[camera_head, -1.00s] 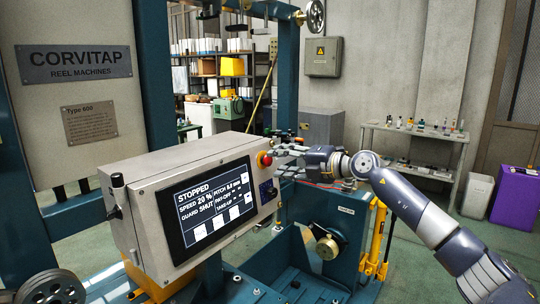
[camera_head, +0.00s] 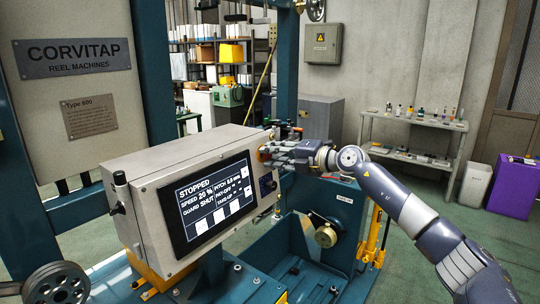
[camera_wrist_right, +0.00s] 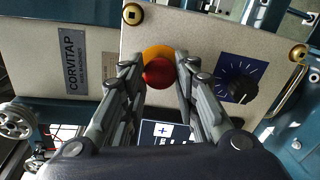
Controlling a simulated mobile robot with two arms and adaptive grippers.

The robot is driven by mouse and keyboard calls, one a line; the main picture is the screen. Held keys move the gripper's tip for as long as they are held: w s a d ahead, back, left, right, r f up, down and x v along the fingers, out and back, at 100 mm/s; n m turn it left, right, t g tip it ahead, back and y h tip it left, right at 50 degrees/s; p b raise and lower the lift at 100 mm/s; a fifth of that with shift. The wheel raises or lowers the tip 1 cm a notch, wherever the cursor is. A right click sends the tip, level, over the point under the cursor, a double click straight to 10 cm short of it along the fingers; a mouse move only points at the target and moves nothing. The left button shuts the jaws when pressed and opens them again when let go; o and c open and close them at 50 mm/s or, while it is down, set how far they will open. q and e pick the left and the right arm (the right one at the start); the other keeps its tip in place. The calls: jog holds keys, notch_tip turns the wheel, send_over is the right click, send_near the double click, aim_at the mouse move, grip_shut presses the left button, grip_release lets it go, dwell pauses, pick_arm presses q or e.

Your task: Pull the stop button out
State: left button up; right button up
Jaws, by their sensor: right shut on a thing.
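The red stop button (camera_wrist_right: 158,73) sits on its yellow surround (camera_wrist_right: 157,52) on the control box (camera_head: 153,190). In the right wrist view it lies between the two fingertips of my right gripper (camera_wrist_right: 160,72), which is shut on it. In the head view my right gripper (camera_head: 273,154) reaches in from the right to the box's upper right corner and covers most of the button. The screen (camera_head: 212,199) reads STOPPED, speed 20 %, guard SHUT. My left gripper is not in view.
A black rotary knob (camera_wrist_right: 240,89) on a blue plate is right of the button in the wrist view. A black-handled lever (camera_head: 119,184) stands on the box's left side. Below are the blue machine frame and a brass-coloured hub (camera_head: 326,236). Shelves stand behind.

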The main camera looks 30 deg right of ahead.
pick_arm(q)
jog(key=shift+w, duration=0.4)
pick_arm(e)
jog(key=shift+s+d, duration=0.2)
jog(key=shift+s, duration=0.15)
jog(key=o, duration=0.9)
jog(key=shift+s, duration=0.1)
jog(key=shift+o, duration=0.2)
pick_arm(q)
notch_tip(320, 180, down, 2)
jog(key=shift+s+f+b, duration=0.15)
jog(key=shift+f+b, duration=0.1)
jog(key=shift+b, duration=1)
pick_arm(e)
jog(key=v, duration=0.6)
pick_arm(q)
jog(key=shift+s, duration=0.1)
pick_arm(e)
notch_tip(320, 180, up, 10)
